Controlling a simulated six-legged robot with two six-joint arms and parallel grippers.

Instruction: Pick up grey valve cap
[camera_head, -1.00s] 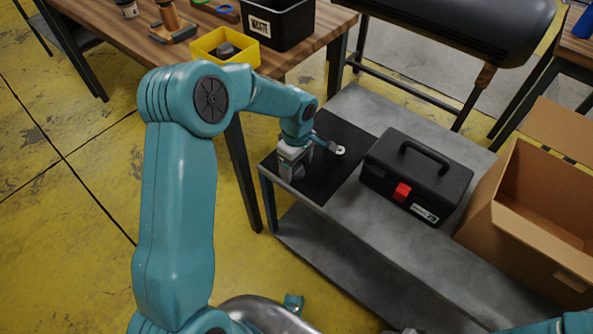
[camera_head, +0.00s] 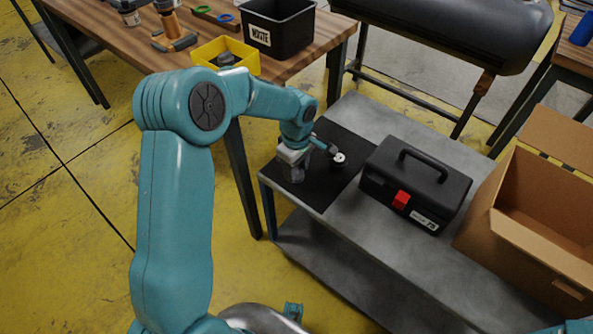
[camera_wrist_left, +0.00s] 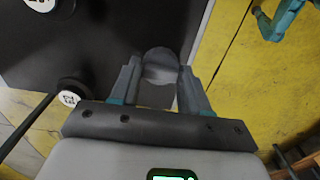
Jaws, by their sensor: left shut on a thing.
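The grey valve cap (camera_wrist_left: 160,66) shows in the left wrist view as a round grey piece between my fingertips. My left gripper (camera_wrist_left: 161,72) is shut on it, one finger on each side. In the head view my left gripper (camera_head: 293,172) points down over the black mat (camera_head: 318,190) at the left end of the grey cart. The cap is hard to make out there, and I cannot tell whether it touches the mat. My right gripper is not in view.
A small black piece with a white top (camera_head: 338,159) stands on the mat, right of the gripper. A black toolbox (camera_head: 415,182) and an open cardboard box (camera_head: 530,215) stand farther right. A yellow bin (camera_head: 242,59) and a black bin (camera_head: 285,28) sit on the wooden table behind.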

